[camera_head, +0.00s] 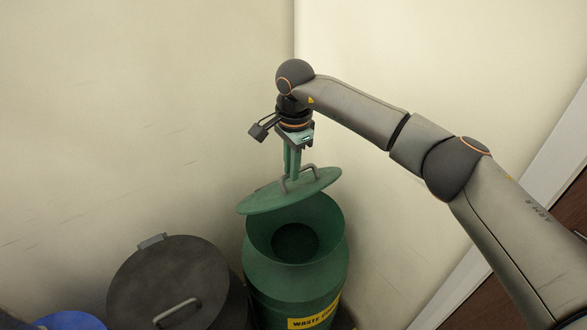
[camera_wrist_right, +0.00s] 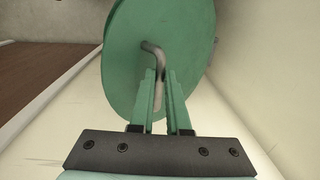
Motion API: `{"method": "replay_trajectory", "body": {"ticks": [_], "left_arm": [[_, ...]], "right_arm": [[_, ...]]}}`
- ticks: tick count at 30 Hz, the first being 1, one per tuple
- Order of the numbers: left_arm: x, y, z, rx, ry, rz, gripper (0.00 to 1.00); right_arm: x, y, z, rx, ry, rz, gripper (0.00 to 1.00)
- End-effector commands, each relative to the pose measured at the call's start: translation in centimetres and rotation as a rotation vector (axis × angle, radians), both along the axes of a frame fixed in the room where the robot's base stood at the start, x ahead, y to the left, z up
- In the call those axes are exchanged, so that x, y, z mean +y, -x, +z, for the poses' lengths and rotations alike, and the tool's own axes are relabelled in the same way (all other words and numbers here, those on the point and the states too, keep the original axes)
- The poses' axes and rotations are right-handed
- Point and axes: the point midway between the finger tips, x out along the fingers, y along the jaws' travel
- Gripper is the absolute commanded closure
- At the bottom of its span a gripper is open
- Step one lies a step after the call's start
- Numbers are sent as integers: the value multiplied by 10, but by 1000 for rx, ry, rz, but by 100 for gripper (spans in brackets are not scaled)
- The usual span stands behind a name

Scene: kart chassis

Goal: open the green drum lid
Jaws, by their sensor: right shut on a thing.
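The green drum (camera_head: 295,285) stands at the bottom centre of the head view, with a yellow label on its front. Its mouth is uncovered at the front and the dark inside shows. The green lid (camera_head: 262,201) is tilted above the drum's mouth, toward the back; whether its far edge touches the rim I cannot tell. My right gripper (camera_head: 292,174) points down and is shut on the lid's grey handle (camera_head: 300,176). In the right wrist view the lid (camera_wrist_right: 185,40) fills the upper middle, with the handle between the fingers. My left gripper is not in view.
A dark grey drum with a closed, handled lid (camera_head: 165,280) stands left of the green drum. A blue round thing (camera_head: 72,321) shows at the bottom left. Walls (camera_head: 150,110) meet in a corner behind the drums. A brown door with a pale frame (camera_head: 545,160) is at the right.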

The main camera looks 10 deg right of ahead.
Motion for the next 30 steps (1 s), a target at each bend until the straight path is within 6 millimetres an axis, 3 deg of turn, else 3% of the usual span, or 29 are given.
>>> {"method": "replay_trajectory", "body": {"ticks": [5,6,13,23,30], "left_arm": [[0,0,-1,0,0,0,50],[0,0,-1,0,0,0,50],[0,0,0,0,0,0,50],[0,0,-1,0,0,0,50],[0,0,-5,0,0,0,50]], "right_arm": [[1,-1,-6,-5,-3,-1,100],[1,-1,-6,-5,-3,-1,82],[2,-1,-4,-7,-5,0,56],[2,-1,2,-8,-7,0,55],[1,1,39,-12,-7,0,55]]}}
